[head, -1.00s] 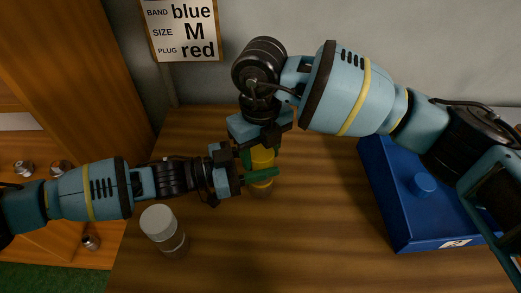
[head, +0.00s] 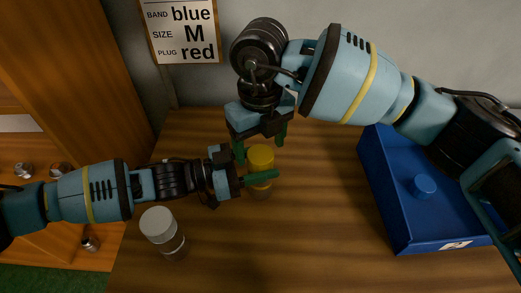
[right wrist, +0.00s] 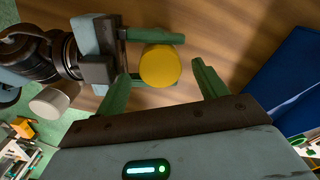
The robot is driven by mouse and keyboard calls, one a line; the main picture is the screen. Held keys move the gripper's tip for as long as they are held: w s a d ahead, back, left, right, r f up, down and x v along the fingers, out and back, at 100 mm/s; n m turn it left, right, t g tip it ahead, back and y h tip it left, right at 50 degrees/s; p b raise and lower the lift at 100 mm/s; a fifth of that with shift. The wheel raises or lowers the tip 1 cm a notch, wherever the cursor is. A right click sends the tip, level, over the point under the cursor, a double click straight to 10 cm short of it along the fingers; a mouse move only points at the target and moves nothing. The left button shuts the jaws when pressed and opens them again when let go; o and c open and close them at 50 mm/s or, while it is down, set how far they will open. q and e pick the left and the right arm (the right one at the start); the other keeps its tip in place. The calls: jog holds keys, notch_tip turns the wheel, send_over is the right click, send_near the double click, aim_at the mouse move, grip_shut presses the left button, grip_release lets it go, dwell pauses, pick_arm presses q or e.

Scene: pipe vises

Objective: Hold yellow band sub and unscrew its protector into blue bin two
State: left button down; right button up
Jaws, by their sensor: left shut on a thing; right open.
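The yellow-topped sub (head: 261,158) stands upright on the wooden table, its yellow protector facing up. My left gripper (head: 259,179) is shut on the sub's body, below the yellow top. In the right wrist view the yellow protector (right wrist: 160,66) is seen from above beside the left gripper's green fingers (right wrist: 152,36). My right gripper (head: 261,146) is open and empty, just above and behind the yellow top, its fingers apart from it. A blue bin (head: 400,225) stands at the right with a blue round piece (head: 424,186) inside. The sub's band is hidden by the fingers.
A white-capped sub (head: 158,224) stands on the table at the front left. A sign (head: 182,32) on the wall reads band blue, size M, plug red. Small metal parts (head: 60,170) lie on the shelf at left. The table's front middle is clear.

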aim_at(261, 154)
jog(key=shift+r, duration=0.75)
jog(key=shift+c, duration=0.2)
notch_tip(261, 154, up, 4)
jog(key=m, duration=0.6)
jog(key=shift+f, duration=0.25)
jog(key=shift+c, duration=0.2)
jog(key=shift+f, duration=0.1)
jog(key=shift+f, duration=3.95)
jog(key=c, duration=1)
jog(key=n, duration=0.6)
jog(key=o, duration=1.1)
